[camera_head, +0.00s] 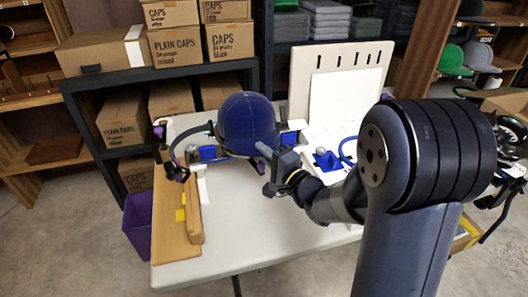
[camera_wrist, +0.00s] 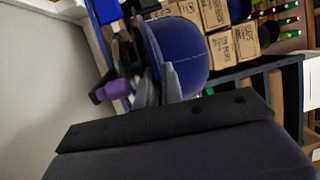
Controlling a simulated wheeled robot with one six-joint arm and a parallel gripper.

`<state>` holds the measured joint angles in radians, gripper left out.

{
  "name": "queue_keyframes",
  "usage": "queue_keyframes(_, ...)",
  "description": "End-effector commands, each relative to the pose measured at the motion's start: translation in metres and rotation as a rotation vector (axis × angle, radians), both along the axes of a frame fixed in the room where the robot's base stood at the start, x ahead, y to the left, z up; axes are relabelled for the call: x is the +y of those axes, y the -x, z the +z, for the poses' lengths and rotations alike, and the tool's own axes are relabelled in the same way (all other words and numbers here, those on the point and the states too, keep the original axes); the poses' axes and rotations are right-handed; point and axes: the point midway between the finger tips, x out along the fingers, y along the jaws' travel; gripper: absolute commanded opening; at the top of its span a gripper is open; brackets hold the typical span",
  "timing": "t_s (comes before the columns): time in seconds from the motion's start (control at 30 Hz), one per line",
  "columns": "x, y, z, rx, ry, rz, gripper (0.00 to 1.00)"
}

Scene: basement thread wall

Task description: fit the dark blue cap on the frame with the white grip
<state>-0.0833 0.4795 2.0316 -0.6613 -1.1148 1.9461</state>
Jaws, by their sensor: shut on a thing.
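The dark blue cap (camera_head: 247,122) is held above the white table, crown up in the head view. My gripper (camera_head: 266,158) is shut on the cap's lower edge, on its near side. In the wrist view the cap (camera_wrist: 185,52) shows beyond my fingers (camera_wrist: 160,85). Left of the cap is a frame (camera_head: 185,165) with purple knobs and a blue block (camera_head: 207,153). A white piece (camera_head: 202,188) hangs below that block; I cannot tell whether it is the white grip. The cap overlaps part of this frame in view, and I cannot tell whether they touch.
A wooden board (camera_head: 175,215) lies along the left of the table (camera_head: 255,235). A blue fixture (camera_head: 327,160) stands right of my gripper, before a slotted white panel (camera_head: 340,70). Shelves with cardboard boxes (camera_head: 172,47) stand behind. The front middle of the table is clear.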

Motion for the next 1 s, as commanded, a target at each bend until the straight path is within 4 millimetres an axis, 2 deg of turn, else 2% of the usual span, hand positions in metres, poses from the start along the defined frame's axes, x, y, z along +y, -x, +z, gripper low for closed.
queue_keyframes(0.27,0.0000,0.0000,-0.0099,0.000,0.000,0.000,0.00)
queue_keyframes(0.4,0.0000,0.0001,-0.0083,0.001,0.000,0.000,0.00)
queue_keyframes(0.43,0.0000,0.0001,-0.0084,0.001,0.000,0.000,0.09)
queue_keyframes(0.7,0.0000,0.0001,-0.0085,0.001,0.000,0.000,0.31)
queue_keyframes(1.0,-0.0014,0.0018,-0.0108,0.007,0.003,-0.001,0.33)
